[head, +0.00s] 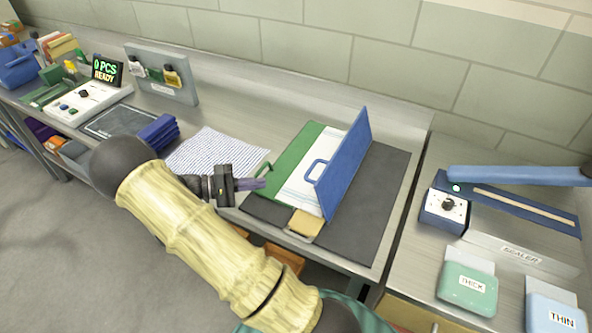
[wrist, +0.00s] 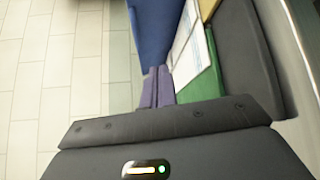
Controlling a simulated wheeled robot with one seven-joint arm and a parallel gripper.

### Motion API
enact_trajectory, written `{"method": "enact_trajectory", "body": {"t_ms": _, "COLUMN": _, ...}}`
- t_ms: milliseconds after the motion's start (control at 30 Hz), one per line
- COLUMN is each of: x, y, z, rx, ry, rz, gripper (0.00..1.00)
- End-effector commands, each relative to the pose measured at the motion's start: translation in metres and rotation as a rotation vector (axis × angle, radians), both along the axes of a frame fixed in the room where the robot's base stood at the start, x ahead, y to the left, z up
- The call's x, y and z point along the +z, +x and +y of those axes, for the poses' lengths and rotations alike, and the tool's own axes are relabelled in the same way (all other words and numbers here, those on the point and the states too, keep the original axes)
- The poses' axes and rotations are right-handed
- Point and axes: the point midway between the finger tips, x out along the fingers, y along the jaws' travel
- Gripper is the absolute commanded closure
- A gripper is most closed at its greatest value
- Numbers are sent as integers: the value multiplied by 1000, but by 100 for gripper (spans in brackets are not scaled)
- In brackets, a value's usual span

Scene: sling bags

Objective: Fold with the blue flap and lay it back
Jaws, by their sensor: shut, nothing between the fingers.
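The blue flap (head: 343,165) stands raised and steeply tilted on the dark folding board (head: 375,205), its handle facing left. It also shows in the wrist view (wrist: 150,32). The green flap (head: 297,158) lies flat left of it, with its own small handle. White cloth or paper (head: 301,190) with faint lines lies between the two flaps. A tan piece (head: 305,223) is at the front edge. My gripper (head: 263,184) is shut and empty, left of the blue flap near the green flap's handle. In the wrist view its purple fingers (wrist: 158,72) are together; contact with the flap cannot be told.
A counter box (head: 90,103) stands farther left. At right are a sealer (head: 520,215) with a raised blue arm and green and blue packs. A wall runs behind.

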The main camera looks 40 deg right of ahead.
Motion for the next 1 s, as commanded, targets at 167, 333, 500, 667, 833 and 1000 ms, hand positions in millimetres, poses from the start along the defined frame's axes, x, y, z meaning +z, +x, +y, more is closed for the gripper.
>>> {"method": "enact_trajectory", "body": {"t_ms": 167, "x": 4, "y": 24, "z": 4, "rx": 64, "ry": -222, "rz": -1, "gripper": 100}}
{"method": "enact_trajectory", "body": {"t_ms": 333, "x": 7, "y": 28, "z": 4, "rx": 75, "ry": -262, "rz": -6, "gripper": 100}}
{"method": "enact_trajectory", "body": {"t_ms": 500, "x": 6, "y": 28, "z": 4, "rx": 74, "ry": -259, "rz": -5, "gripper": 100}}
{"method": "enact_trajectory", "body": {"t_ms": 667, "x": 8, "y": 25, "z": 0, "rx": 72, "ry": -257, "rz": -3, "gripper": 100}}
{"method": "enact_trajectory", "body": {"t_ms": 833, "x": 11, "y": 18, "z": -17, "rx": 71, "ry": -255, "rz": -2, "gripper": 100}}
{"method": "enact_trajectory", "body": {"t_ms": 1000, "x": 15, "y": 6, "z": -43, "rx": 69, "ry": -256, "rz": -1, "gripper": 100}}
